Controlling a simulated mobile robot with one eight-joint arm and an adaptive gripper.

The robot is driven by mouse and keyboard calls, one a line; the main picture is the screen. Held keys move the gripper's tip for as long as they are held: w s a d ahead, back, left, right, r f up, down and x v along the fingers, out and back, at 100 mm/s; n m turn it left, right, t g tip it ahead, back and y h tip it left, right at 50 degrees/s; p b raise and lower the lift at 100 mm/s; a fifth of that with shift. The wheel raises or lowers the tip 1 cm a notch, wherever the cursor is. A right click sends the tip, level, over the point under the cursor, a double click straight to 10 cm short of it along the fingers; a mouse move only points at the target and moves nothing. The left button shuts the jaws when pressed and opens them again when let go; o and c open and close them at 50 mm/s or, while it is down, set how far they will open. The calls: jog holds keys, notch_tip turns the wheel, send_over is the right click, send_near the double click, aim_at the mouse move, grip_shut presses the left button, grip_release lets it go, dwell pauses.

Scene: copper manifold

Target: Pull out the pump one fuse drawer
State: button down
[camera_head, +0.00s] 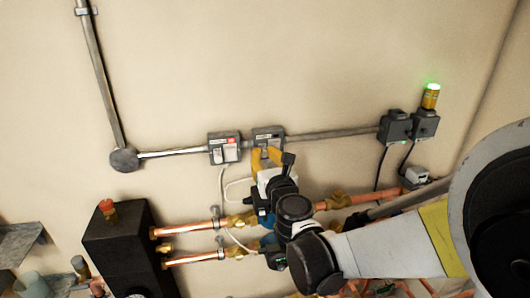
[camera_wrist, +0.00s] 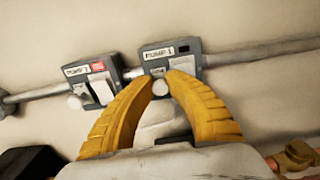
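Two grey fuse boxes are side by side on the wall. The right box (camera_head: 267,136) carries a white label that seems to read pump 1 in the wrist view (camera_wrist: 187,60), though it is blurred. Part of the drawer front is hidden behind the right finger.
A conduit (camera_head: 330,134) runs along the wall through the boxes to two dark boxes at the right and a lamp lit green (camera_head: 430,95). Copper pipes (camera_head: 192,229) with valves and a black block (camera_head: 122,247) lie below. White cables hang from the fuse boxes.

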jog(key=shift+v, duration=1.55)
jog(key=c, duration=1.6)
grip_release()
jog(key=shift+o, duration=1.3)
jog(key=shift+s, duration=0.1)
send_near(264, 154)
jog(key=v, duration=0.5)
jog(key=shift+d, duration=0.1)
